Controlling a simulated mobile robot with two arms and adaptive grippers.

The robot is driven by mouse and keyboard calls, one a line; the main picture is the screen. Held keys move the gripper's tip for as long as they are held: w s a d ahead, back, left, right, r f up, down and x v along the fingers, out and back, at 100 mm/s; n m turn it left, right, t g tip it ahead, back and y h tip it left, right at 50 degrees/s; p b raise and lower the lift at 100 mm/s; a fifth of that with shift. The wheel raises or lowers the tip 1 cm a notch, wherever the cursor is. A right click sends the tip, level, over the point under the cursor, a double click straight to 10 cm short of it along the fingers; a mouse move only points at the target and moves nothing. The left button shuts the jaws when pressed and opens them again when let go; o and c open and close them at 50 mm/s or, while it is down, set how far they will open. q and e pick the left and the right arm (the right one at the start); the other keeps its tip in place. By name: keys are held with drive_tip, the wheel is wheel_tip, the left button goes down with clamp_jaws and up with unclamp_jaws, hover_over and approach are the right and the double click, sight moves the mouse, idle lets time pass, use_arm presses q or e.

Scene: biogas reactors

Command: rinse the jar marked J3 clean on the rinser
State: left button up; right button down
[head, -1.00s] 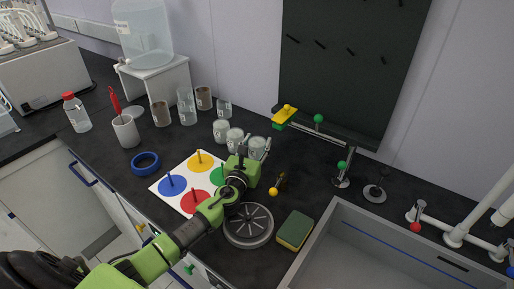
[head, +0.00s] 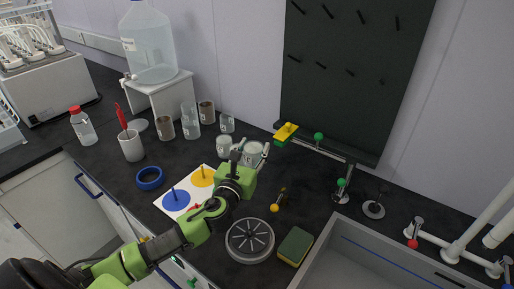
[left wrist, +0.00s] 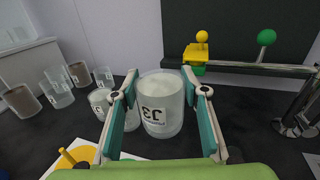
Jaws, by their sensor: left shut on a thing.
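The jar marked J3 (left wrist: 162,105) is a clear, whitish jar with a white label, whose lettering looks inverted or reversed in the left wrist view. My left gripper (left wrist: 163,100) is shut on it, one finger on each side. In the head view the jar (head: 253,153) is between the fingers of my left gripper (head: 250,158), beside the other jars. Whether its base clears the bench is hard to tell. The rinser (head: 250,240), a round grey disc with radial slots, sits on the bench nearer me, left of the sponge. My right gripper is out of view.
Another jar (head: 224,146) stands close left of the held one. A mat (head: 207,172) with coloured circles and pegs lies left of my arm. A yellow-green part on a rod (head: 286,132) is behind right. A sponge (head: 295,246) and sink (head: 340,235) lie right.

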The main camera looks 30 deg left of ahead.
use_arm(q)
drive_tip(key=s+r, duration=0.1)
drive_tip(key=s, duration=0.1)
drive_tip(key=s+d, duration=0.1)
drive_tip(key=s, duration=0.1)
drive_tip(key=s+r, duration=0.1)
drive_tip(key=s, duration=0.1)
drive_tip(key=shift+s+d+r, duration=0.1)
drive_tip(key=shift+d+r, duration=0.15)
drive_tip(key=shift+r, duration=0.1)
wheel_tip(320, 180, up, 12)
drive_tip(key=r+p, duration=0.1)
drive_tip(key=p, duration=1.2)
hover_over(247, 155)
drive_tip(key=s+d, duration=0.2)
drive_tip(key=s, duration=0.2)
drive_tip(key=shift+d+f, duration=0.1)
drive_tip(key=shift+f, duration=0.2)
drive_tip(key=shift+f, duration=0.1)
